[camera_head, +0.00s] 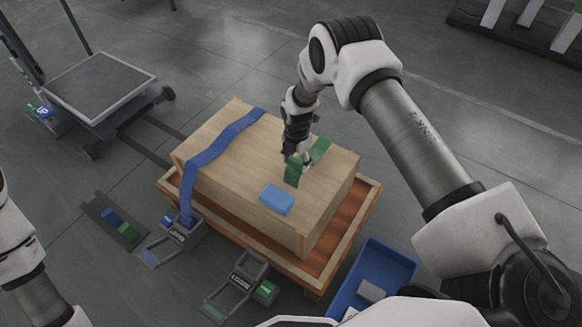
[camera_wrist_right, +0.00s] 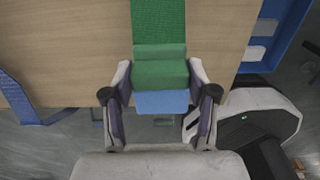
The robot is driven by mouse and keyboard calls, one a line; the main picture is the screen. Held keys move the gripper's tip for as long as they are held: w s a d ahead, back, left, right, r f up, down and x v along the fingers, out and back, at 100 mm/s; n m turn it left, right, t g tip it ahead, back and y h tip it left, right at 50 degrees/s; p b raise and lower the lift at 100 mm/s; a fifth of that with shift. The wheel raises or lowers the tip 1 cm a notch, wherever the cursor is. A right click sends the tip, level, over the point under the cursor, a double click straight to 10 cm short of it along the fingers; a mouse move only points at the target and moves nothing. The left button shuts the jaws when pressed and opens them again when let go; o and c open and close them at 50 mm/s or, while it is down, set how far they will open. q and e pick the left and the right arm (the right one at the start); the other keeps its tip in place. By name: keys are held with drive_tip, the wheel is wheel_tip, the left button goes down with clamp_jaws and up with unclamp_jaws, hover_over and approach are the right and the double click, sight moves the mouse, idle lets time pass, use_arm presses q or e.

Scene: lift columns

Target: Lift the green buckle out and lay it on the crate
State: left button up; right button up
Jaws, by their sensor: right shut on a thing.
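My right gripper (camera_head: 298,160) is over the top of the wooden crate (camera_head: 230,150), shut on the green strap (camera_head: 292,174). In the right wrist view the strap (camera_wrist_right: 158,28) runs away from me across the wood, and a thicker green part lies between the fingers (camera_wrist_right: 160,76). I cannot tell whether that part is a fold or a buckle. A small green piece (camera_head: 127,232), possibly a buckle, lies beside a blue one in a dark tray (camera_head: 101,208) on the floor at left. My left arm shows at the left edge, its gripper outside the view.
A blue strap (camera_head: 222,138) crosses the crate. Two grey winches (camera_head: 240,280) stand on the floor in front. A blue bin (camera_head: 377,270) is at right, a platform cart (camera_head: 98,82) at back left.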

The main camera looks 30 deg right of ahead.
sight(295, 170)
drive_tip(key=shift+w+f+b, duration=0.1)
drive_tip(key=shift+f+b, duration=0.65)
drive_tip(key=shift+f, duration=0.3)
drive_tip(key=shift+f, duration=0.15)
drive_tip(key=shift+f+b, duration=1.05)
drive_tip(key=shift+f, duration=0.15)
drive_tip(key=o, duration=1.5)
wheel_tip(295, 170, up, 12)
drive_tip(key=shift+r, duration=0.1)
